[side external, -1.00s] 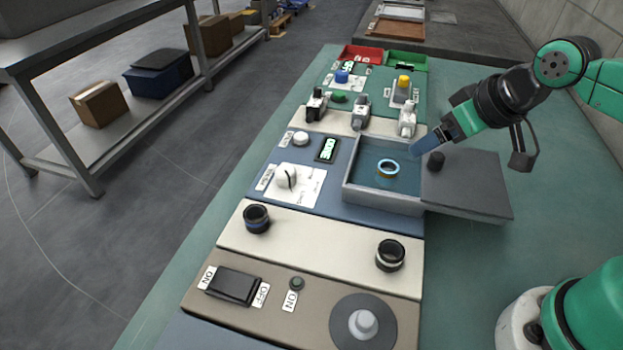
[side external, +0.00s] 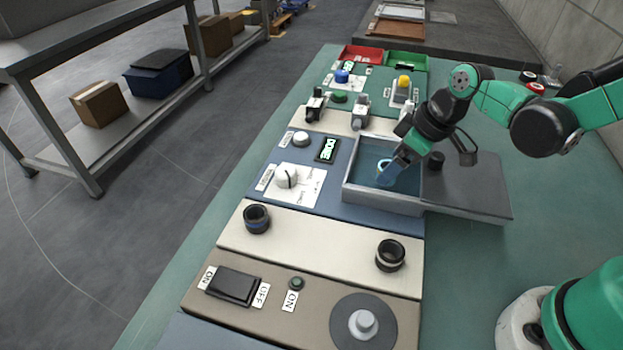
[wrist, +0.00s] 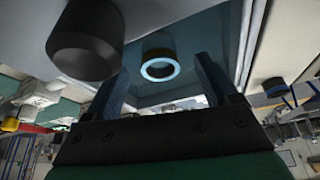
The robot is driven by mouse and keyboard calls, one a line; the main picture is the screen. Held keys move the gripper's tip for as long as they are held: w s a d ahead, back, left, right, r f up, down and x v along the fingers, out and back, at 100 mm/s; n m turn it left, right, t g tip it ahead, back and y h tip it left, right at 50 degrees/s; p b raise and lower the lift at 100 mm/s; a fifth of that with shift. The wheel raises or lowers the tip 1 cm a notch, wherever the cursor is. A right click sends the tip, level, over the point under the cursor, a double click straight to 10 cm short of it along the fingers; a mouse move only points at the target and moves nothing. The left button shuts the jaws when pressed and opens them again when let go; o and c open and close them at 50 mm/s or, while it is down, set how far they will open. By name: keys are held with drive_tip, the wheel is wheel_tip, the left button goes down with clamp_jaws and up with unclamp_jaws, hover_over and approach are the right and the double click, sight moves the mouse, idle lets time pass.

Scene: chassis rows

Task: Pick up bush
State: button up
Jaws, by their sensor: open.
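The bush is a ring with a pale blue face and a brass-coloured side. It lies in the open grey box and shows in the side view (side external: 382,166), partly hidden by my gripper. In the wrist view the bush (wrist: 160,68) appears ahead of the fingers, between them. My gripper (side external: 386,180) is over the box, tilted down toward the bush, and it is open. In the wrist view my gripper (wrist: 165,85) has its two blue fingers apart with nothing between the tips. I cannot tell from the side view whether a finger touches the bush.
The box (side external: 382,200) has raised grey walls. Its slid-aside lid (side external: 470,185) with a black knob (side external: 435,160) lies to the right. Toggle switches (side external: 361,112) stand behind the box. Two dark rings (side external: 257,218) (side external: 390,255) sit on the cream panel in front.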

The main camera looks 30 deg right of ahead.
drive_tip(key=shift+w+a+f, duration=0.15)
drive_tip(key=shift+w+f, duration=0.05)
drive_tip(key=shift+f, duration=0.45)
clamp_jaws()
drive_tip(key=shift+r, duration=0.1)
